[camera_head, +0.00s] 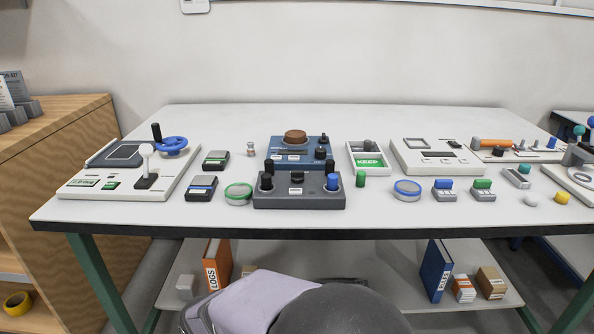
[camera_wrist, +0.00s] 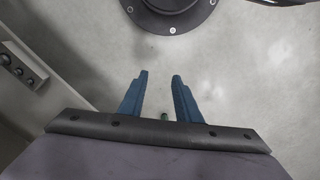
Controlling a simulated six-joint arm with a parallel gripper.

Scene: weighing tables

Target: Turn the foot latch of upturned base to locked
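A dark grey box (camera_head: 298,202) stands at the front middle of the table in the head view. Its upright feet make it look like the upturned base. Black feet (camera_head: 267,182) stand at its corners, and the front right foot is blue (camera_head: 333,181). A small pale label lies on its top. Which foot is the latch, and its setting, are too small to tell. My gripper (camera_wrist: 160,76) shows in the wrist view with its two blue fingers apart and nothing between them. It is away from the base, which the wrist view does not show.
A blue device (camera_head: 283,153) with a brown knob stands right behind the base. A green-rimmed disc (camera_head: 238,194) lies to its left, and a small green cylinder (camera_head: 360,179) stands to its right. A white panel (camera_head: 120,187) with a joystick lies at the left. The table's front edge is clear.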

